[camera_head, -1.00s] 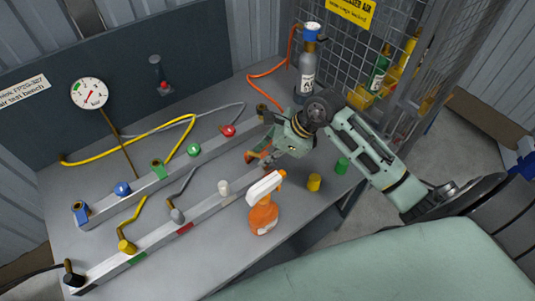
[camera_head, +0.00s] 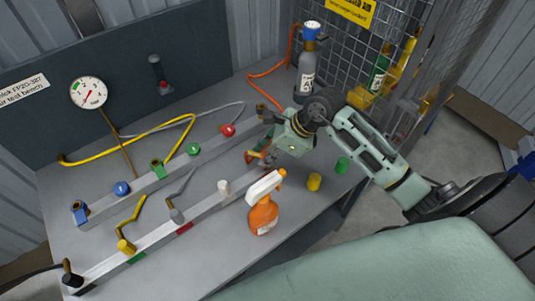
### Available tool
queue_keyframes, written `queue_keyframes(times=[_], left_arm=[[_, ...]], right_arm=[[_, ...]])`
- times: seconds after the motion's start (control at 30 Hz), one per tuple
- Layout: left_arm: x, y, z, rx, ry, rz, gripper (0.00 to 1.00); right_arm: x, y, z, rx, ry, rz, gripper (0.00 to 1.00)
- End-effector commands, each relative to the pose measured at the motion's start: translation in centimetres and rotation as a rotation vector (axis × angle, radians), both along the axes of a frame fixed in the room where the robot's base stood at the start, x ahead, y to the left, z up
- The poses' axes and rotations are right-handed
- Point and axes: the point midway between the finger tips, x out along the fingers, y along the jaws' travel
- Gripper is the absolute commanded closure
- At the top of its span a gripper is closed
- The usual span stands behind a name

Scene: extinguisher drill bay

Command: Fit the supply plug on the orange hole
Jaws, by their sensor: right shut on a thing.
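My right gripper (camera_head: 260,155) is low over the right part of the bench, beside the right ends of the two rails. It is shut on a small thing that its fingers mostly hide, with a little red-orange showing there. I cannot tell for sure that this is the supply plug. A brownish-orange fitting (camera_head: 262,107) sits at the right end of the back rail (camera_head: 140,190), just up and left of the gripper. It looks like the orange hole, but its opening is too small to make out. The held thing is apart from this fitting. My left gripper is not in view.
An orange-and-white spray bottle (camera_head: 263,216) stands in front of the gripper. Loose yellow (camera_head: 314,182) and green (camera_head: 342,165) caps stand to its right. A grey cylinder (camera_head: 306,72) with an orange hose (camera_head: 266,74) stands behind.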

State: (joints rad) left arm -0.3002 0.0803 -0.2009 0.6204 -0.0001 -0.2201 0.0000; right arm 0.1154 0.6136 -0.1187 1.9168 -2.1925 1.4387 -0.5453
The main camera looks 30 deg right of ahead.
Motion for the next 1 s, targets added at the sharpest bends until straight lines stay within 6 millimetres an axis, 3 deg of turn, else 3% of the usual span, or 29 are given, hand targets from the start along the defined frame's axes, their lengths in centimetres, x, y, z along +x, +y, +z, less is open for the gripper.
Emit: queue_keyframes(times=[1.0], left_arm=[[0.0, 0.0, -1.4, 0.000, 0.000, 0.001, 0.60]], right_arm=[[0.0, 0.0, -1.5, 0.000, -0.001, -0.001, 1.00]])
